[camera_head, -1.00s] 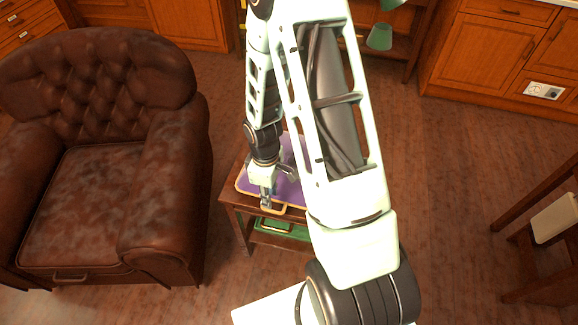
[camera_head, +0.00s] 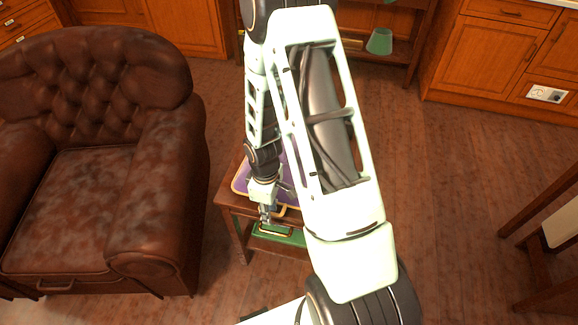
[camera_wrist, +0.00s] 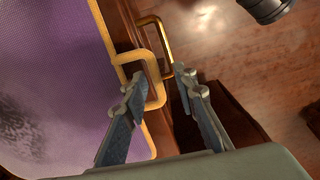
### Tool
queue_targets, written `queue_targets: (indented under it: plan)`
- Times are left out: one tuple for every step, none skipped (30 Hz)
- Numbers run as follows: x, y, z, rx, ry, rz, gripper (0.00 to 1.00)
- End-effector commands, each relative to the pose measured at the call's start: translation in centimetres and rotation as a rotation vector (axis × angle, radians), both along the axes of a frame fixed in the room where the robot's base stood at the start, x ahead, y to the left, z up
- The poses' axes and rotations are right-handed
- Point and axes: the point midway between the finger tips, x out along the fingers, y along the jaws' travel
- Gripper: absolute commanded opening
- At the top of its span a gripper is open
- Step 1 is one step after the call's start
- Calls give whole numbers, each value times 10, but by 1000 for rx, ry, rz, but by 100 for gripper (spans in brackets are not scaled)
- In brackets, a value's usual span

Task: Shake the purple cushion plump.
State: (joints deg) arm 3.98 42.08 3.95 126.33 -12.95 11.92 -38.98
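The purple cushion (camera_head: 241,182) has a tan border and lies on the small dark wooden table, largely hidden behind my arm in the head view. It fills the left of the wrist view (camera_wrist: 55,60). A tan loop handle (camera_wrist: 161,88) stands out from its edge. My gripper (camera_head: 266,219) is at the cushion's front edge by this loop. In the wrist view my gripper (camera_wrist: 160,82) is open, with part of the loop between its fingers. The left finger overlaps the loop; I cannot tell whether it touches it.
The small table (camera_head: 232,203) has a green item (camera_head: 289,236) with a tan edge on its lower shelf. A brown leather armchair (camera_head: 85,215) stands close left. Floor to the right is clear up to a chair (camera_head: 545,195).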

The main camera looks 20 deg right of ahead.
Motion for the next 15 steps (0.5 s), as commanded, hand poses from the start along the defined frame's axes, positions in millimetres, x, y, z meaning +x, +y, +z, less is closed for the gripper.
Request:
queue_targets:
  plan:
    - [0, 0, 0, 0, 0, 0, 21]
    - [0, 0, 0, 0, 0, 0, 17]
    - [0, 0, 0, 0, 0, 0, 13]
    - [0, 0, 0, 0, 0, 0, 10]
    - [0, 0, 0, 0, 0, 0, 6]
    - [0, 0, 0, 0, 0, 0, 2]
    - [0, 0, 0, 0, 0, 0, 0]
    - [0, 0, 0, 1, 1, 0, 0]
    - [0, 0, 0, 1, 1, 0, 0]
    - [0, 0, 0, 1, 1, 0, 0]
    - [0, 0, 0, 1, 1, 0, 0]
    - [0, 0, 0, 0, 1, -1, 0]
    - [0, 0, 1, 0, -1, -1, 0]
    - [1, 0, 1, 0, -1, -1, 0]
    - [1, 0, 2, 0, -1, -1, 0]
